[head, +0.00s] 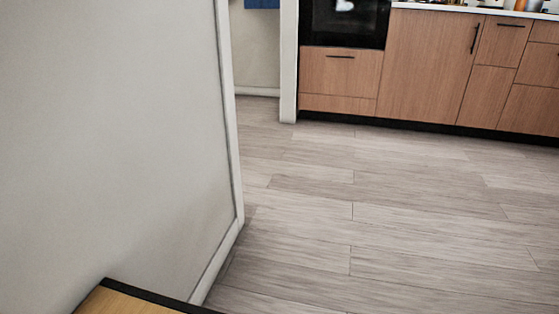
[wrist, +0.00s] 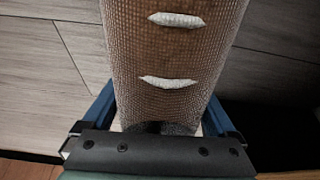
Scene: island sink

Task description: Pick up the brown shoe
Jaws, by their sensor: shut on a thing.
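The brown shoe (wrist: 180,55) fills the upper middle of the wrist view. Its side is brown and woven, with two white stitches across it. My gripper (wrist: 160,112) has one blue finger on each side of the shoe and is shut on it. The shoe's far end runs out of the top of the picture, and its near end is dark behind the gripper's black bar. Neither the shoe nor my gripper shows in the head view.
A grey wall (head: 120,130) stands close on the left. A wooden surface with a black edge (head: 140,300) is at bottom left. Wooden cabinets (head: 425,65) and a black oven (head: 343,22) line the back. The plank floor (head: 400,200) between is clear.

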